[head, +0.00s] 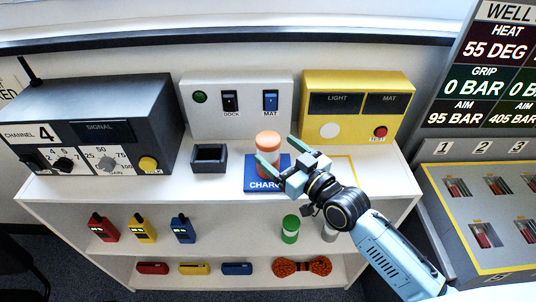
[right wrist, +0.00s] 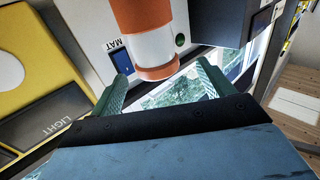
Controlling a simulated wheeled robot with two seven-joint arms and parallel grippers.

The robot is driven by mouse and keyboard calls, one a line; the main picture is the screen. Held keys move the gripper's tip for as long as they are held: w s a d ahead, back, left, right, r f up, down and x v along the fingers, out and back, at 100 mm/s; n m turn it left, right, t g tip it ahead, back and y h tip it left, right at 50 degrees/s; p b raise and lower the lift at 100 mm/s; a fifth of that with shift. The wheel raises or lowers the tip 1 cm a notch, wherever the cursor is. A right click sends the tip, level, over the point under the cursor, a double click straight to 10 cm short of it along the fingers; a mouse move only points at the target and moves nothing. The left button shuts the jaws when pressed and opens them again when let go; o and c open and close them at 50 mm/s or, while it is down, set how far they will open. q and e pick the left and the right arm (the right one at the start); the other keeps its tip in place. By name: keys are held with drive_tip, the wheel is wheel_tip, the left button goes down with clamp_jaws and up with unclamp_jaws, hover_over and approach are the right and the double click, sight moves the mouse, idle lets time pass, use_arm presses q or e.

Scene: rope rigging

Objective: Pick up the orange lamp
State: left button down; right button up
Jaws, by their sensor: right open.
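The orange lamp (head: 267,143) stands upright on the blue charge mat (head: 252,185) on the shelf's top; it has an orange cap, a pale middle band and an orange lower part. In the right wrist view the lamp (right wrist: 152,47) shows just beyond the fingertips, its lower end near the gap between them. My right gripper (head: 279,157) is open, with its green fingers by the lamp; the same gripper (right wrist: 160,85) shows open and empty in the right wrist view. I cannot tell whether a finger touches the lamp. My left gripper is not in view.
A black open box (head: 209,158) stands left of the mat. Behind are a white switch panel (head: 240,122) and a yellow panel (head: 357,105). A dark radio unit (head: 90,125) fills the left.

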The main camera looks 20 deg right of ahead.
sight(267, 142)
drive_tip(key=shift+w+a, duration=0.3)
drive_tip(key=shift+w, duration=0.35)
drive_tip(key=x, duration=0.4)
drive_tip(key=shift+w+d+f+b, duration=0.15)
drive_tip(key=shift+d+f+b, duration=0.05)
drive_tip(key=shift+f+b, duration=0.15)
drive_tip(key=shift+w+a, duration=0.2)
drive_tip(key=shift+w, duration=0.3)
drive_tip(key=shift+c, duration=0.4)
